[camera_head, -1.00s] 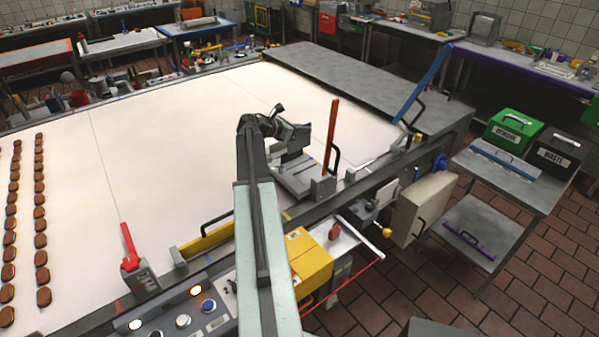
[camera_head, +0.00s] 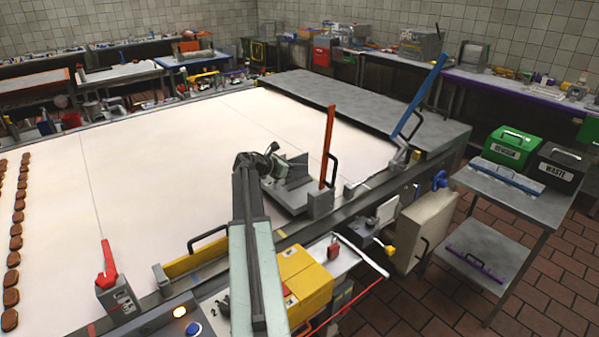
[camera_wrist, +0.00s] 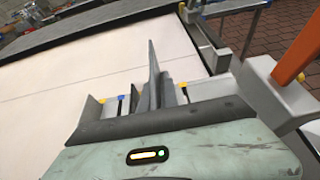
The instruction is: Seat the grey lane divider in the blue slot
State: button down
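My gripper (camera_head: 272,164) is at the near edge of the pale belt, just above a grey bracket (camera_head: 290,200) beside the orange upright bar. In the wrist view a thin grey upright fin (camera_wrist: 152,75) stands at the centre, past my pale green gripper body. It may be the lane divider or one of my fingers; I cannot tell. A slot piece with a blue mark (camera_wrist: 121,98) lies just left of the fin, and others have yellow marks (camera_wrist: 101,101). My fingertips are not clear, so their opening cannot be read.
An orange bar (camera_head: 327,147) rises close to the right of my gripper, with a black handle beside it. A blue bar (camera_head: 420,96) leans farther right. A red lever (camera_head: 107,266) and yellow bar (camera_head: 195,262) line the near rail. The belt's middle (camera_head: 170,170) is clear.

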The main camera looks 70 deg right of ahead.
jog(key=c, duration=1.6)
grip_release()
jog(key=shift+d+f, duration=0.2)
jog(key=shift+w+a+r, duration=0.1)
jog(key=shift+r, duration=0.05)
jog(key=p+v, duration=0.4)
jog(key=v, duration=0.7)
jog(key=shift+w+a+r+p, duration=0.1)
jog(key=shift+a+r+p, duration=0.15)
jog(key=shift+p, duration=0.15)
jog(key=shift+w, duration=0.1)
